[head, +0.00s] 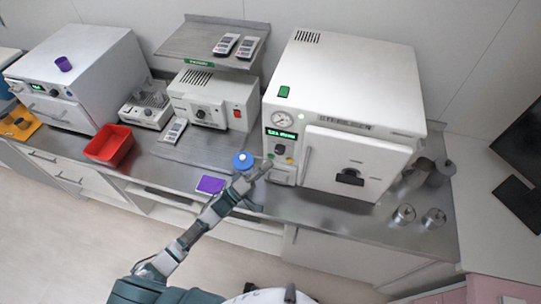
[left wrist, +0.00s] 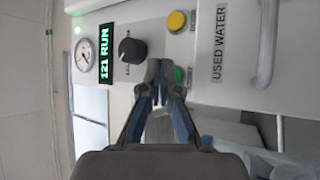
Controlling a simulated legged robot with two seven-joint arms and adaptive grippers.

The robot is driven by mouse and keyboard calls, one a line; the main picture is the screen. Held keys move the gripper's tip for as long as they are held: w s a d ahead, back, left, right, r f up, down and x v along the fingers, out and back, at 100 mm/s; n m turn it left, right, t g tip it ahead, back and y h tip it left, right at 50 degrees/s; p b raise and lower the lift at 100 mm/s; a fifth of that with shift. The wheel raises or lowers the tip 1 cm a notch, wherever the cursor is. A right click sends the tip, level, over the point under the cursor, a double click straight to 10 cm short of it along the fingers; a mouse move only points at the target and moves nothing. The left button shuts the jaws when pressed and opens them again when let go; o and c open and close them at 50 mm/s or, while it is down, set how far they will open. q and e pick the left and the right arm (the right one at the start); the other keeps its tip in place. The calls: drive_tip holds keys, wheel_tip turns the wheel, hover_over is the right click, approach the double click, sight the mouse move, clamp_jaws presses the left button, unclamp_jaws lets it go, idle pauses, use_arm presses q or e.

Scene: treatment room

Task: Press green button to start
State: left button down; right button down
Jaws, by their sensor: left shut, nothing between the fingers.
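The white sterilizer (head: 357,150) stands on the steel counter, its door closed. Its control panel has a gauge, a lit display (left wrist: 103,55) reading "121 RUN", a black knob (left wrist: 132,50) and a yellow button (left wrist: 177,21). The green button (left wrist: 180,74) shows just right of my fingertips in the left wrist view, partly hidden by them. My left gripper (head: 266,167) is shut and empty, its tips at the panel below the knob; it also shows in the left wrist view (left wrist: 160,70). I cannot tell whether the tips touch the button. My right gripper is not in view.
A blue-topped item (head: 243,161) stands close beside my left gripper, with a purple pad (head: 211,184) left of it. A red bin (head: 109,145) and a second white machine (head: 80,75) are farther left. Metal canisters (head: 404,214) stand right of the sterilizer.

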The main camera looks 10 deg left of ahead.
use_arm(q)
drive_tip(key=shift+s, duration=0.15)
drive_tip(key=s+p, duration=0.2)
drive_tip(key=s, duration=0.3)
drive_tip(key=shift+p, duration=0.3)
idle(0.9)
